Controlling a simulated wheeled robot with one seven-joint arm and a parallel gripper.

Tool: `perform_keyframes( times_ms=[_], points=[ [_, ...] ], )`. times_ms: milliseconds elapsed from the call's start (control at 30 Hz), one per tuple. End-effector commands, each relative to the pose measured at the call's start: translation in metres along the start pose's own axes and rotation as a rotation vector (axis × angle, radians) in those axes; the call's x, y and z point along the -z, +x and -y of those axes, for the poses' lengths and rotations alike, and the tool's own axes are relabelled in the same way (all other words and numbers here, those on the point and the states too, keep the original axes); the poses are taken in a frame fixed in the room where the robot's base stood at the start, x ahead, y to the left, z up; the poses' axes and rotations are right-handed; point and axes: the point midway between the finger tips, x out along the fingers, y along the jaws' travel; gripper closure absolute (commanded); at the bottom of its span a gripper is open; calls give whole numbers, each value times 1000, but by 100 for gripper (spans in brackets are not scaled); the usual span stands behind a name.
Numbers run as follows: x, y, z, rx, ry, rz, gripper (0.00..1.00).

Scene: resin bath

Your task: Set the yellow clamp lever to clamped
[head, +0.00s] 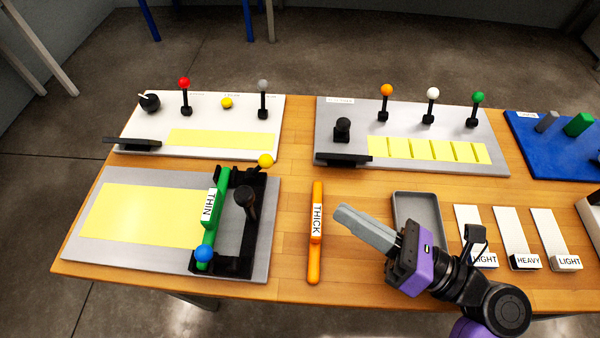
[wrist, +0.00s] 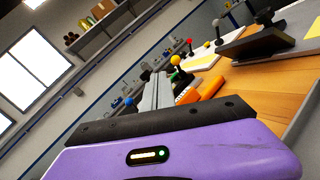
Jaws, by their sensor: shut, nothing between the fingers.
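The yellow ball knob of the clamp lever (head: 265,160) is at the back right corner of a black fixture (head: 234,267) on a grey plate. It also shows in the wrist view (wrist: 175,60), beyond my fingertips. A green bar labelled THIN (head: 222,190) lies in the fixture. A blue ball knob (head: 203,253) is at the fixture's front, and a black knob (head: 245,198) stands on its right. My gripper (head: 340,210) is shut and empty. It is right of the orange bar, apart from the yellow lever, with its fingers pointing left. Its fingers fill the wrist view's middle (wrist: 155,92).
The orange THICK bar (head: 315,260) lies on the table between the fixture and my gripper. Two boards with upright ball levers stand behind, a white one (head: 130,128) and a grey one (head: 330,115). A grey tray (head: 397,197) and labelled white blocks are at the right.

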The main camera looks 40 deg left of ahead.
Motion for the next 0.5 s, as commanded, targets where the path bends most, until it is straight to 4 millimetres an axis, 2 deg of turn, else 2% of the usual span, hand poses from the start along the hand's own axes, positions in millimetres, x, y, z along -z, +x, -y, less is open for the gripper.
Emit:
perform_keyframes(
  times_ms=[100, 200, 500],
  points=[
    [2, 4, 23, -5, -121, -166, 100],
    [4, 3, 35, -9, -182, -265, 100],
    [6, 0, 44, -12, -226, -344, 100]
  ],
)
